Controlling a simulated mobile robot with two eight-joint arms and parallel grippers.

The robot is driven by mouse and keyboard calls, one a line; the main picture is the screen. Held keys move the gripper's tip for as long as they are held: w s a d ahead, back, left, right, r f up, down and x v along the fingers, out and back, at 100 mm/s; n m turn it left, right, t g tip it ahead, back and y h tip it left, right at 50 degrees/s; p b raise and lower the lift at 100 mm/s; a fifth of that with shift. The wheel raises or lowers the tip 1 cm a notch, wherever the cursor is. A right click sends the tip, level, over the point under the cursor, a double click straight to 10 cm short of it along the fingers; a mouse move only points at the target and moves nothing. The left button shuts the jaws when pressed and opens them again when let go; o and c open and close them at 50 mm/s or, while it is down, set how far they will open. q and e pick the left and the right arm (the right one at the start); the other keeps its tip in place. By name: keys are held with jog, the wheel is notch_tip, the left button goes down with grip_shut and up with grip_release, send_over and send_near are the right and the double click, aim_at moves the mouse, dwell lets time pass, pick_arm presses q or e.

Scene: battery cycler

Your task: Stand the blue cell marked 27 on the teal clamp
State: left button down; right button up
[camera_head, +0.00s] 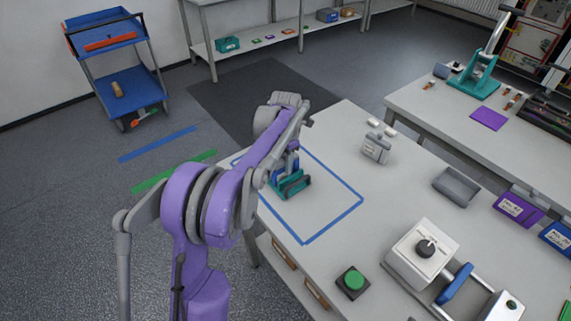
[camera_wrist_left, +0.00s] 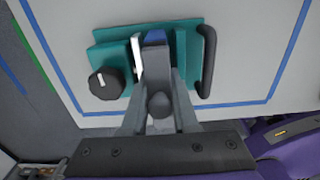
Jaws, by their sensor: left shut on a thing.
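The teal clamp (camera_head: 297,190) stands on the near table inside a blue tape outline. In the left wrist view, the clamp (camera_wrist_left: 115,56) has a round black knob on one side and a black handle on the other. My left gripper (camera_wrist_left: 156,65) is shut on the blue cell (camera_wrist_left: 155,37), with the fingers over the middle of the clamp. Only a small blue part of the cell shows between the fingers, and its number is hidden. I cannot tell whether the cell touches the clamp. In the head view, my left arm partly covers the clamp. My right gripper is in neither view.
A grey device (camera_head: 376,148), a grey tray (camera_head: 457,187), a green button box (camera_head: 353,281) and a white device with a dial (camera_head: 422,253) stand on the same table. Purple (camera_head: 518,208) and blue bins line its right side. The taped area is otherwise clear.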

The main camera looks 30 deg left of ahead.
pick_arm(q)
jog(key=shift+f, duration=0.1)
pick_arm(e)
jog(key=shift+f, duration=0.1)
pick_arm(q)
jog(key=c, duration=0.7)
grip_release()
